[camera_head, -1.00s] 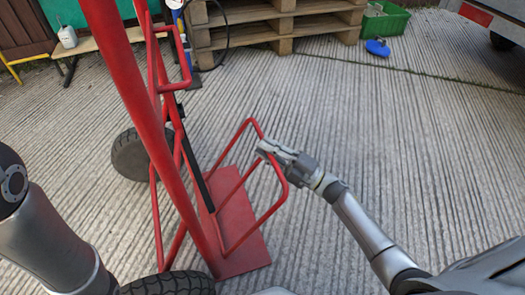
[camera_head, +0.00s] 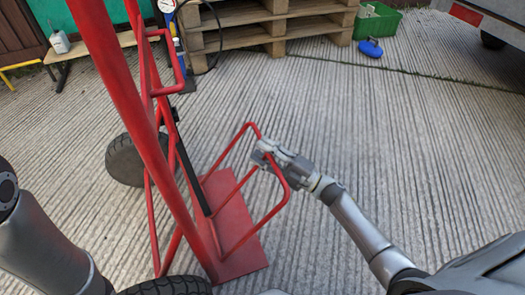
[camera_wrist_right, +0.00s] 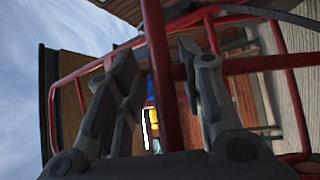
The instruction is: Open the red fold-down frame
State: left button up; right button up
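The red fold-down frame (camera_head: 271,212) is a bent-tube loop on the lower part of a red hand truck (camera_head: 133,92). It sticks out at a slant above the truck's red base plate (camera_head: 246,258). My right gripper (camera_head: 264,153) is at the frame's upper outer bar. In the right wrist view, a red bar (camera_wrist_right: 155,45) runs between the two fingers (camera_wrist_right: 158,58). The fingers are apart, with a gap visible beside the bar; contact is unclear. My left arm shows at the lower left, but its gripper is out of view.
The truck has black tyres (camera_head: 126,160). Wooden pallets (camera_head: 265,22), a green crate (camera_head: 377,20) and a blue object (camera_head: 370,47) are at the back. A bench (camera_head: 88,46) stands back left. Ribbed concrete on the right is clear.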

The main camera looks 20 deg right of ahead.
jog(key=v, duration=1.1)
jog(key=shift+d+r, duration=0.15)
jog(key=shift+d, duration=0.2)
jog(key=a+f+b+v, duration=0.1)
jog(key=f+b+v, duration=0.1)
jog(key=v, duration=1)
jog(key=shift+s+a+f+b, duration=0.25)
jog(key=shift+s+b, duration=0.2)
jog(key=shift+b, duration=0.35)
